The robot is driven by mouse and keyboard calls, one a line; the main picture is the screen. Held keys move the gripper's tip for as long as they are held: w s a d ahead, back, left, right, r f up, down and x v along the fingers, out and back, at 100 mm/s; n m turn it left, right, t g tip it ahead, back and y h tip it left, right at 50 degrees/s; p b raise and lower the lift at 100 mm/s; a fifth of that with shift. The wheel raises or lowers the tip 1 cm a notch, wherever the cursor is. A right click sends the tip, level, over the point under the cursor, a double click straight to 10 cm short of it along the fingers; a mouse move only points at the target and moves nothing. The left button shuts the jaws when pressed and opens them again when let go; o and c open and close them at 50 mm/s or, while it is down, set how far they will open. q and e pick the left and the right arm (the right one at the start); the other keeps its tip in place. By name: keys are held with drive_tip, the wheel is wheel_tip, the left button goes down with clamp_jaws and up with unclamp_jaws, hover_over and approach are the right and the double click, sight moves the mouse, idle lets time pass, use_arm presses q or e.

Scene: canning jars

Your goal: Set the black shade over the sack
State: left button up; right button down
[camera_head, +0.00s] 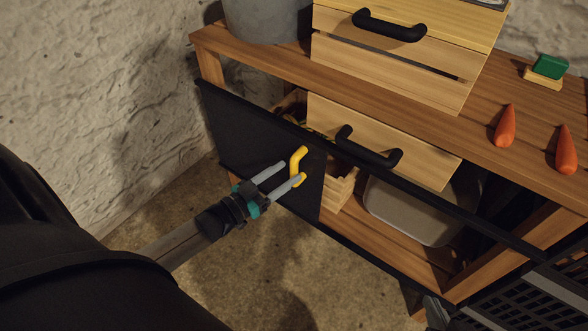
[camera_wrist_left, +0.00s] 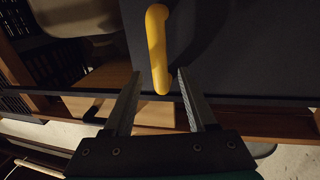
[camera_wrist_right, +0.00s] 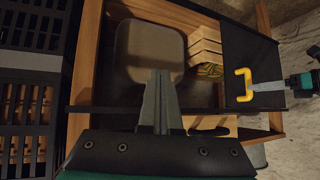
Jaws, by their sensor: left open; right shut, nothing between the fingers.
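The black shade (camera_head: 240,125) is a flat dark panel across the left front of the wooden cabinet, with a yellow handle (camera_head: 297,165). In the left wrist view the handle (camera_wrist_left: 157,45) reaches down between the fingertips. My left gripper (camera_head: 292,172) is open, its fingers on either side of the handle; contact cannot be told. My right gripper (camera_wrist_right: 160,75) is shut and empty, in front of the open part of the cabinet. I cannot clearly identify the sack; a small patterned yellow and dark thing (camera_wrist_right: 209,70) shows beside the shade's edge.
A grey rounded bin (camera_head: 405,210) stands in the open bay beside a wooden crate (camera_head: 340,188). Drawers with black handles, a grey pot (camera_head: 265,18), carrots (camera_head: 505,127) and a green-topped block (camera_head: 549,67) are above. Black slatted crates (camera_wrist_right: 30,25) stand at the other end.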

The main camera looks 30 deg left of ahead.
sight(291, 170)
use_arm(q)
drive_tip(key=shift+b+x, duration=0.45)
drive_tip(key=shift+x, duration=0.9)
drive_tip(key=shift+w+d, duration=0.15)
drive_tip(key=shift+w, duration=0.25)
use_arm(e)
drive_tip(key=shift+w+a+r+t+y, duration=0.1)
drive_tip(key=shift+w+a+t+y, duration=0.15)
drive_tip(key=shift+a+t, duration=0.2)
drive_tip(key=shift+w+a+r+t+y, duration=0.1)
drive_tip(key=shift+a+r+t+y, duration=0.05)
drive_tip(key=shift+a+t+y, duration=0.25)
drive_tip(key=shift+w+a+r+t+y, duration=0.1)
drive_tip(key=shift+w+a+t+y, duration=0.1)
drive_tip(key=shift+a+t, duration=0.25)
use_arm(q)
drive_tip(key=shift+c, duration=0.2)
clamp_jaws()
